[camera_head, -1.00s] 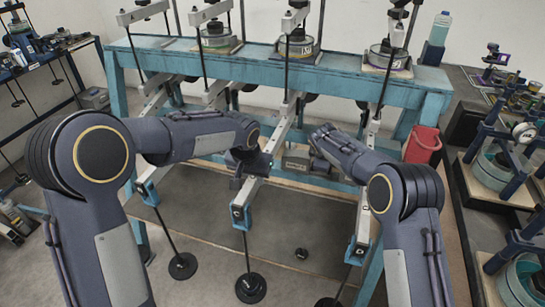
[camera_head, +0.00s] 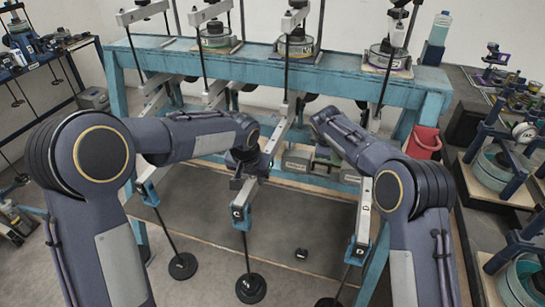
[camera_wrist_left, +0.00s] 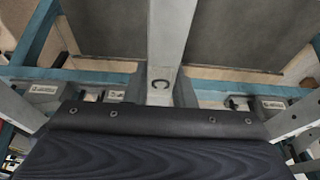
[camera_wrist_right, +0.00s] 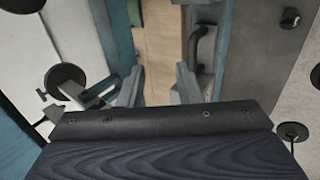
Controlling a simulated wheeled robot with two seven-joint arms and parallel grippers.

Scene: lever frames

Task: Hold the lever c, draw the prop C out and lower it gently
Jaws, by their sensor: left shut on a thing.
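Lever c (camera_head: 246,195) is a long grey beam sloping toward me, with a blue end piece marked C and a hanging rod. My left gripper (camera_head: 248,166) is shut on it, a little behind the blue end. In the left wrist view the beam (camera_wrist_left: 171,38) runs between the fingers and carries a C mark. My right gripper (camera_wrist_right: 158,90) is open and empty in the right wrist view. A dark curved handle (camera_wrist_right: 203,48) lies just beyond its right finger. I cannot make out prop C for certain.
A blue frame (camera_head: 262,71) carries several levers side by side, with round pots on top. Labelled grey boxes (camera_head: 297,159) sit on its low rail. A black weight (camera_head: 251,288) hangs below lever c. A red bucket (camera_head: 422,143) hangs at the right leg.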

